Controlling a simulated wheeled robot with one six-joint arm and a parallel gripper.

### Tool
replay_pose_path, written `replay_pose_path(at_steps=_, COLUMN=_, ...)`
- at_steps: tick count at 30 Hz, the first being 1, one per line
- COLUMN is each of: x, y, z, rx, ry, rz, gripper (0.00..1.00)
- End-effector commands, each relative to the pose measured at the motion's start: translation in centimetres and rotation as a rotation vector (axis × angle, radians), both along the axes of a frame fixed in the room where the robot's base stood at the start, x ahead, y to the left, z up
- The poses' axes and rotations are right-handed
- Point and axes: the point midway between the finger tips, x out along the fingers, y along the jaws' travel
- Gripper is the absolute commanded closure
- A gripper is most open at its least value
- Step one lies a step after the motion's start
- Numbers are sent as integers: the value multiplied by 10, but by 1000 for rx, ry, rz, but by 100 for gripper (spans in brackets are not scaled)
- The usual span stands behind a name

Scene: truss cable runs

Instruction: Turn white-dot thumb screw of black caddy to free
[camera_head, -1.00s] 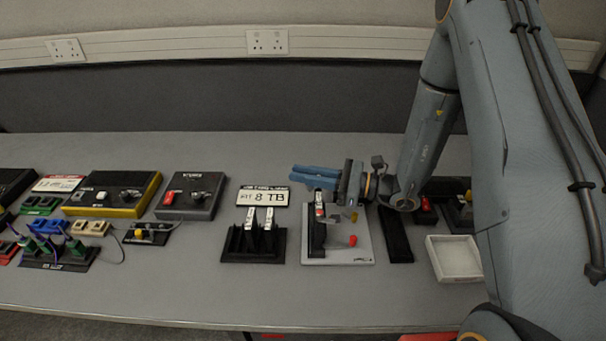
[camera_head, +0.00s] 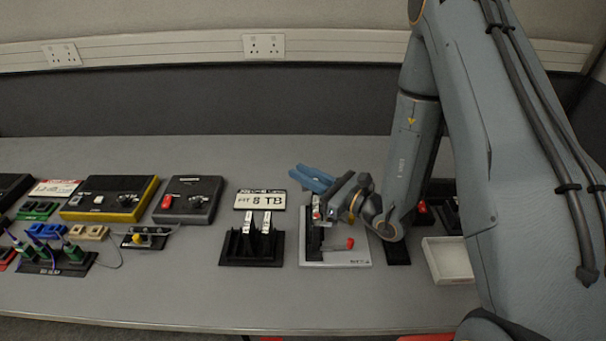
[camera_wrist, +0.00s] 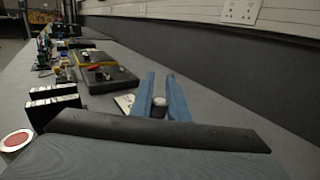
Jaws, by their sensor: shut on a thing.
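My gripper (camera_head: 298,174) has blue fingers that point left, above the back of a grey plate (camera_head: 355,262). In the wrist view the fingers are shut on a dark round knob with a white top, which I take for the white-dot thumb screw (camera_wrist: 158,103). In the head view the screw is hidden behind the fingers. The black caddy (camera_head: 313,243) stands upright on the left part of the plate, just in front of the gripper, with a red and white piece at its top. A red knob (camera_head: 350,243) sits at the plate's right.
A black stand (camera_head: 237,247) with white-topped units is left of the plate, with an "8 TB" sign (camera_head: 260,200) behind it. A white tray (camera_head: 449,262) is at the right. Consoles and cabled parts fill the left. The bench front is clear.

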Motion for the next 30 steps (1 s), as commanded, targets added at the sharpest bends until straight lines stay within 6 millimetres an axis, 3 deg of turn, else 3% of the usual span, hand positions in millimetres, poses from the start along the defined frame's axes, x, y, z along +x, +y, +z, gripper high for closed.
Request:
replay_pose_path(at_steps=5, x=0, y=0, z=0, rx=1, ry=-1, rz=1, gripper=100)
replay_pose_path(at_steps=6, x=0, y=0, z=0, rx=1, ry=-1, rz=1, gripper=83)
replay_pose_path(at_steps=9, x=0, y=0, z=0, rx=1, ry=-1, rz=1, gripper=66)
replay_pose_path(at_steps=20, x=-2, y=-3, z=0, rx=0, ry=0, rz=1, gripper=65)
replay_pose_path(at_steps=30, x=-31, y=-41, z=-2, rx=0, ry=2, rz=-4, gripper=65)
